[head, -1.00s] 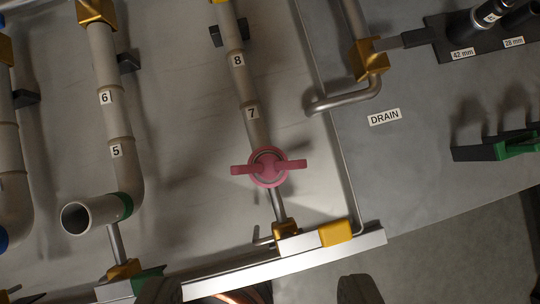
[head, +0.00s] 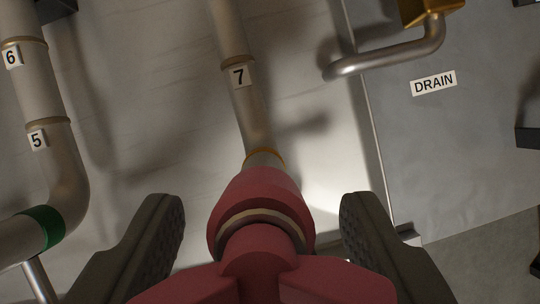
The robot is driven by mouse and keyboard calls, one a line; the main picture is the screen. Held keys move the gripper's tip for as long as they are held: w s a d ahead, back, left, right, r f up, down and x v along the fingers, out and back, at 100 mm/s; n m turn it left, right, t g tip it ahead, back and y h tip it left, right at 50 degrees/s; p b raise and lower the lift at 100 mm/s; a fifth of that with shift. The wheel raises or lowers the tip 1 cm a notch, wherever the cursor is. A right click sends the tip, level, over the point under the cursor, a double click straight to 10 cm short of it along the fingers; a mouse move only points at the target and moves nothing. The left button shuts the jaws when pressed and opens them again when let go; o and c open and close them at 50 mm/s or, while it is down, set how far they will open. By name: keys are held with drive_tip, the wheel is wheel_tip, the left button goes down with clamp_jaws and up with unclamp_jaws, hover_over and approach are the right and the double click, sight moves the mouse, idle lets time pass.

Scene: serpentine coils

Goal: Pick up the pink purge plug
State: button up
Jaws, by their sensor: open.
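The pink purge plug (head: 262,254) fills the lower middle of the head view, very close to the camera. It sits at the lower end of the grey pipe labelled 7 (head: 244,115). Its winged handle spreads across the bottom edge and is partly cut off. My gripper (head: 260,225) is open, with one dark ridged finger on each side of the plug. A gap shows between each finger and the plug's round body. Whether the fingers touch the handle wings cannot be told.
A pipe labelled 5 and 6 (head: 66,182) with a green band bends at the left. A bent metal drain tube (head: 392,62) is at the upper right, near the DRAIN label (head: 433,83). A thin metal edge (head: 374,130) runs down right of the plug.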

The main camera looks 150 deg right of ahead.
drive_tip(key=shift+x, duration=1.2)
drive_tip(key=shift+c, duration=0.2)
clamp_jaws()
wheel_tip(320, 180, up, 10)
drive_tip(key=shift+r, duration=0.1)
